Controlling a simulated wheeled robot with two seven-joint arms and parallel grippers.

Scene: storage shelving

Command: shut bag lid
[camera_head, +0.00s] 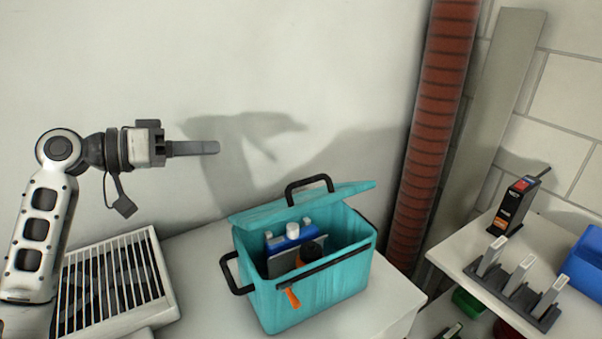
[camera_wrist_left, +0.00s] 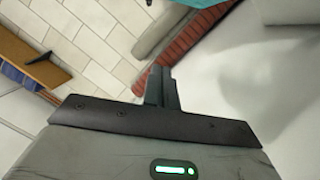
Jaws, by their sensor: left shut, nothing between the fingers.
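A teal bag (camera_head: 325,289) stands upright on a white surface in the head view. Its lid (camera_head: 300,205), with a black handle on top, is raised at the back, so the opening faces me. Inside are a blue and white item (camera_head: 290,237) and some dark items. An orange zip pull (camera_head: 291,298) hangs at the front. My left gripper (camera_head: 212,147) is shut and empty, up and to the left of the bag, apart from the lid. Its closed fingers show in the left wrist view (camera_wrist_left: 161,88), with a teal piece at the top edge. My right gripper is not in view.
A white slatted vent box (camera_head: 112,283) lies left of the bag. A red ribbed pipe (camera_head: 432,130) rises behind it. At right, a shelf (camera_head: 470,250) holds a black device (camera_head: 514,204), a grey rack (camera_head: 513,292) and a blue bin (camera_head: 584,264). Air above the bag is clear.

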